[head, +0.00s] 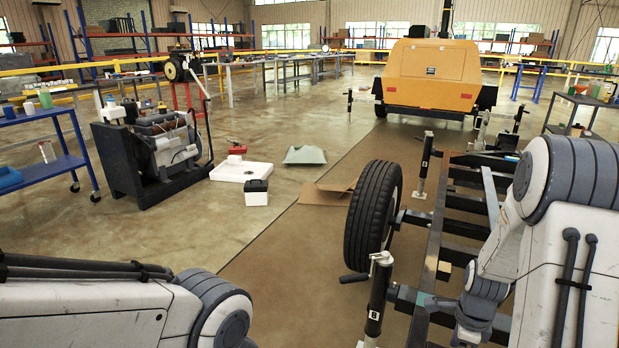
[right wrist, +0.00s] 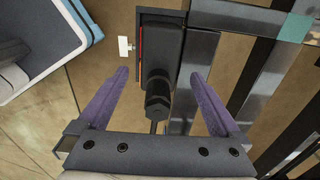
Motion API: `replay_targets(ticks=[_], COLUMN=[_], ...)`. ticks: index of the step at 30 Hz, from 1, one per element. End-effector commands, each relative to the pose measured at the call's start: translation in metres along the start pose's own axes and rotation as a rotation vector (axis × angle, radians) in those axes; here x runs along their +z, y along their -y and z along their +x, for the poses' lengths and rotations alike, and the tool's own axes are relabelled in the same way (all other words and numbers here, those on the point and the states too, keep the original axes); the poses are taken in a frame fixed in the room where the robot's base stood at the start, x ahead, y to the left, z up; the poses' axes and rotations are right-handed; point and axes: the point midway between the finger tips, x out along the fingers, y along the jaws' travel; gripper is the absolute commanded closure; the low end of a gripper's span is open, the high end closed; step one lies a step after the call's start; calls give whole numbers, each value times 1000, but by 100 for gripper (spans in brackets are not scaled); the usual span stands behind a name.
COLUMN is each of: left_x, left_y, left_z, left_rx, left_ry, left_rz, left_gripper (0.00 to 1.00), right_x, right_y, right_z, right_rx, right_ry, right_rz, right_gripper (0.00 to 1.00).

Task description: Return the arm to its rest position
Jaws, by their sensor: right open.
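My right arm (head: 560,200) comes in from the right and reaches down over the black trailer frame (head: 470,205). In the right wrist view, my right gripper (right wrist: 158,73) has its two purple fingers spread wide. A black plug-like part with a ribbed collar (right wrist: 157,95) lies between the fingers in that view, with visible gaps on both sides. Its depth from the fingers is unclear. My left arm (head: 100,310) is bent at the lower left, and its gripper is not in view.
A wheel (head: 372,215) stands at the frame's left side, near a jack post (head: 378,290). An orange generator housing (head: 432,73) stands behind. An engine (head: 165,145) and a white box (head: 257,192) stand on the left.

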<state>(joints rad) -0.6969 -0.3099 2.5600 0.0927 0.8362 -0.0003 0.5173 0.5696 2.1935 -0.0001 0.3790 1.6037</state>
Motion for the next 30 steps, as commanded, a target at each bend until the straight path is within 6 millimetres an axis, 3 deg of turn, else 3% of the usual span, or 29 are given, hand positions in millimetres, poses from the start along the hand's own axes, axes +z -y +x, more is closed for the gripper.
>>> replay_targets(ticks=[1,8,10,15,30], left_x=[0,2,1,0,0], left_y=[1,2,1,0,0], left_z=[9,27,14,6,6], left_rx=[0,0,0,0,0], left_ry=[0,0,1,-1,0], left_rz=[0,0,0,0,0], left_gripper=[0,0,0,0,0], right_x=[0,0,0,0,0], right_y=[-1,-1,1,1,0], right_z=[16,60,39,22,17], right_rx=[3,3,-5,-3,-1], right_ry=[0,0,0,0,0], right_rz=[0,0,0,0,0], right_gripper=[0,0,0,0,0])
